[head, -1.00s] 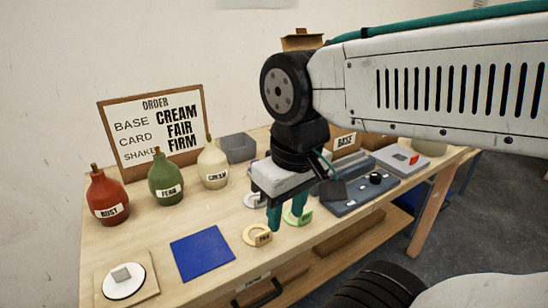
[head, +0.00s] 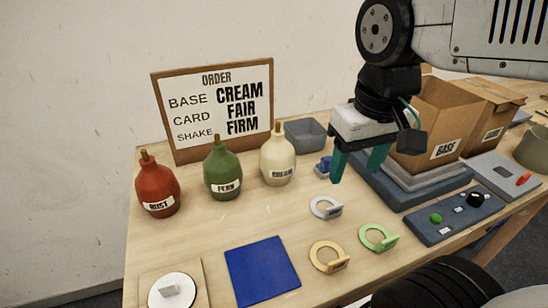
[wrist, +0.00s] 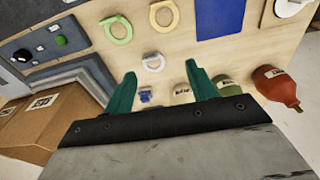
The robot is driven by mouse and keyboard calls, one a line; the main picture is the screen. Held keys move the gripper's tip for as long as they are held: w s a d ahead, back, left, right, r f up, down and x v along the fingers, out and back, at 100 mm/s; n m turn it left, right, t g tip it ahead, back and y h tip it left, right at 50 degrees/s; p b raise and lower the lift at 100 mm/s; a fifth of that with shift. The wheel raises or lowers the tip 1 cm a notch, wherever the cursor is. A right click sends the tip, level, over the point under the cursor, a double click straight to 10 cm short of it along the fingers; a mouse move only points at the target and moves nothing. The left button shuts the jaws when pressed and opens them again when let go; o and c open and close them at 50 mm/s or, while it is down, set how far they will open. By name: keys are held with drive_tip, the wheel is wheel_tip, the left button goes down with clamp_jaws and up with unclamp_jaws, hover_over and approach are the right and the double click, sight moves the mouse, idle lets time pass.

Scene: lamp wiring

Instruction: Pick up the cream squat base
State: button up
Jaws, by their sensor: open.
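The cream squat base (head: 278,160) stands upright on the table, labelled CREAM, at the right end of a row of bottle-shaped bases. My gripper (head: 357,172) is open and empty, pointing down to the right of the cream base and apart from it. There the cream base (wrist: 182,97) is low in the picture, partly hidden behind the right finger.
The green (head: 223,168) and red (head: 157,186) bases stand to the left. A grey bin (head: 305,134) is behind, a small blue part (head: 324,166) beside the cream base. Rings (head: 326,208) lie in front. A cardboard box (head: 430,118) stands right of my gripper.

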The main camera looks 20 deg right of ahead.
drive_tip(key=w+a+r+m, duration=0.1)
drive_tip(key=w+r, duration=0.2)
drive_tip(key=w, duration=1)
drive_tip(key=m+g, duration=0.1)
hover_over(278, 123)
wheel_tip(278, 123, down, 3)
drive_tip(key=shift+a+r, duration=0.1)
drive_tip(key=shift+w+f, duration=0.15)
drive_tip(key=shift+f, duration=0.1)
drive_tip(key=f, duration=0.7)
drive_tip(key=shift+s+f, duration=0.2)
drive_tip(key=shift+f, duration=0.1)
clamp_jaws()
